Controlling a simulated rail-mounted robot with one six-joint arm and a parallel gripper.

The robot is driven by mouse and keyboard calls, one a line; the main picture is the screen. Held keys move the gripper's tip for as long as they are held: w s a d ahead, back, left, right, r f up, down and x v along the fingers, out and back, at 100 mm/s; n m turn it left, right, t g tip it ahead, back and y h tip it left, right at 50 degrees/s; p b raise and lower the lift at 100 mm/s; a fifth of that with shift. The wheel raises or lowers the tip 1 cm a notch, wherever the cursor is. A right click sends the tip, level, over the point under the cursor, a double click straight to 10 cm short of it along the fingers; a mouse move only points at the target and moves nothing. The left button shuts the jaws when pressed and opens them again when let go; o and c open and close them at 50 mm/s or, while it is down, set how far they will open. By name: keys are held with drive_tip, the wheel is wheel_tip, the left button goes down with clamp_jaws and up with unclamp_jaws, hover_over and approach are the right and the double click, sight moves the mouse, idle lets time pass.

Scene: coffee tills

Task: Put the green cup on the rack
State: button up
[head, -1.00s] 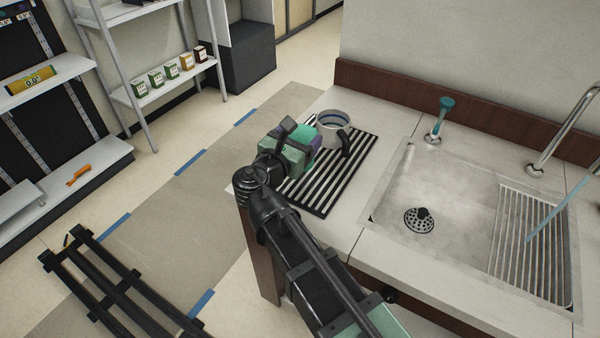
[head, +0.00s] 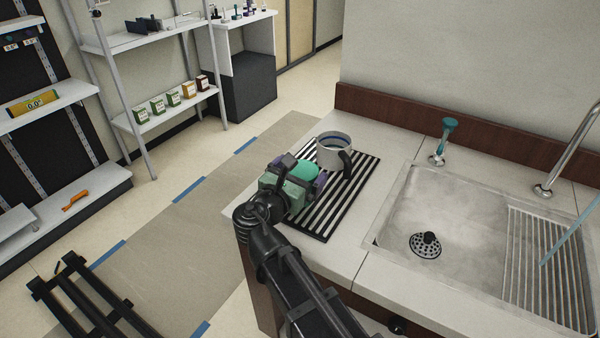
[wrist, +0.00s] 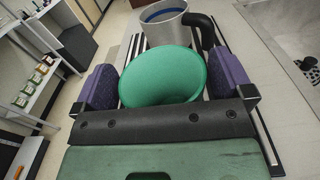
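The green cup (wrist: 163,75) sits between the two purple fingers of my gripper (wrist: 163,88) in the wrist view, its wide round face towards the camera. In the head view the green cup (head: 305,172) shows just past my gripper (head: 303,180), partly hidden by it. The fingers lie close on both sides of the cup and appear shut on it. The rack (head: 322,225) is a black slatted grid on the counter, under and beside my gripper. Whether the cup touches the slats is hidden.
A grey metal mug (head: 333,152) with a black handle stands on the rack's far part, close behind the green cup. The sink (head: 425,215) lies to the right, with a teal-headed fixture (head: 447,130) behind it. The rack's near right slats are clear.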

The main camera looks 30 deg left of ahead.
drive_tip(key=shift+r, duration=0.1)
drive_tip(key=shift+s+r, duration=0.1)
drive_tip(key=shift+s, duration=0.15)
drive_tip(key=s, duration=1.1)
drive_tip(key=shift+s+d, duration=0.25)
drive_tip(key=shift+d, duration=0.15)
